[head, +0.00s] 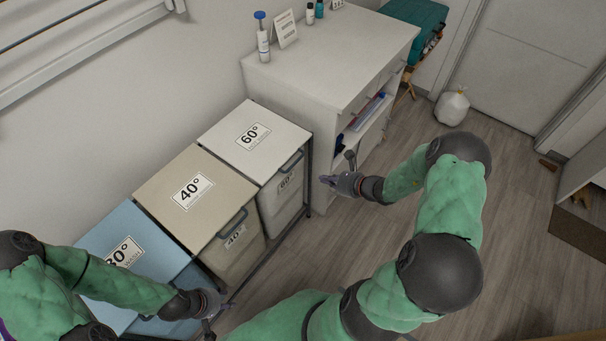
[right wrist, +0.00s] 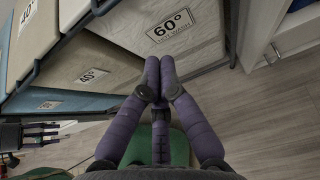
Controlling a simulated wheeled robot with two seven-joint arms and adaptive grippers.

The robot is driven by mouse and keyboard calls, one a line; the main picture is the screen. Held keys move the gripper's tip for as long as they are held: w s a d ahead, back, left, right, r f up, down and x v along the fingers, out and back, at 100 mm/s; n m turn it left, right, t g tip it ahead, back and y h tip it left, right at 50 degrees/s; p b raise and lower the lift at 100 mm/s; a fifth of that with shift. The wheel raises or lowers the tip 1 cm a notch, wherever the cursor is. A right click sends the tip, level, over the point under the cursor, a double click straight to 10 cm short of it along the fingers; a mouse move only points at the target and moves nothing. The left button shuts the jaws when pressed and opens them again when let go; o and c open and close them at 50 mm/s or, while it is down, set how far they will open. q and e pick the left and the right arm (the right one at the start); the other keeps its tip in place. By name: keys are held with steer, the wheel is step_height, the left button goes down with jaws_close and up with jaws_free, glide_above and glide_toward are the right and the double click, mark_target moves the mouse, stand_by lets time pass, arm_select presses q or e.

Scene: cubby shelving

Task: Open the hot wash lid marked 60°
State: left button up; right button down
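The white lid marked 60° (head: 268,142) lies flat and shut on the far bin, with a dark bar handle (head: 291,166) at its front edge. The front of that bin, also labelled 60°, shows in the right wrist view (right wrist: 190,45). My right gripper (head: 335,172) is in front of and to the right of this bin, below lid height and apart from the handle. Its purple fingers (right wrist: 160,68) come close together in the right wrist view and hold nothing visible. My left gripper (head: 212,306) is in front of the blue bin, small and partly unclear.
A beige 40° lid (head: 181,213) and a blue 30° lid (head: 100,240) are shut beside it. A white cabinet (head: 320,70) with open shelves stands just right of the 60° bin.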

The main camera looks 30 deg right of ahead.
steer(key=b+x, duration=0.4)
steer(key=x, duration=0.7)
arm_select(q)
steer(key=f, duration=0.5)
steer(key=shift+w+a+f+b, duration=0.1)
steer(key=shift+w+a+b, duration=0.05)
steer(key=shift+w+b, duration=0.25)
arm_select(e)
steer(key=r, duration=0.4)
steer(key=shift+w+a, duration=0.1)
steer(key=shift+w, duration=0.2)
steer(key=shift+r, duration=0.1)
